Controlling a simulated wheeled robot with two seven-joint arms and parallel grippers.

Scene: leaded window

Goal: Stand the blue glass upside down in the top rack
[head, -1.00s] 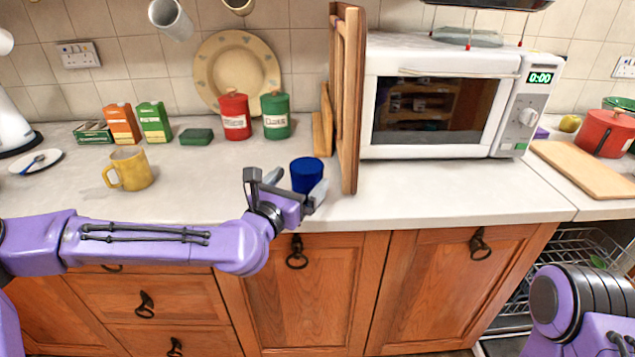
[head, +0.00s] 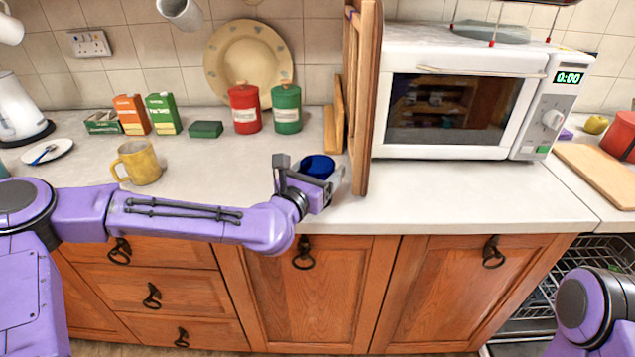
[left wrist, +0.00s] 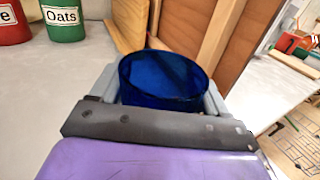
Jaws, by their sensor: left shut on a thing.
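The blue glass (head: 317,167) is upright with its open rim up, at the worktop's front edge left of the upright wooden board. My left gripper (head: 308,180) is shut on the blue glass. In the left wrist view the glass (left wrist: 165,82) sits between the two grey fingers, its lower part hidden. I cannot tell whether its base touches the worktop. The wire top rack (head: 597,252) shows in part below the counter at the lower right, partly hidden by my right arm. My right gripper is out of view.
The tall wooden board (head: 362,100) stands close right of the glass, with the microwave (head: 455,60) beyond. A yellow mug (head: 140,163) and red and green canisters (head: 286,110) stand left. The worktop (head: 450,195) before the microwave is clear.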

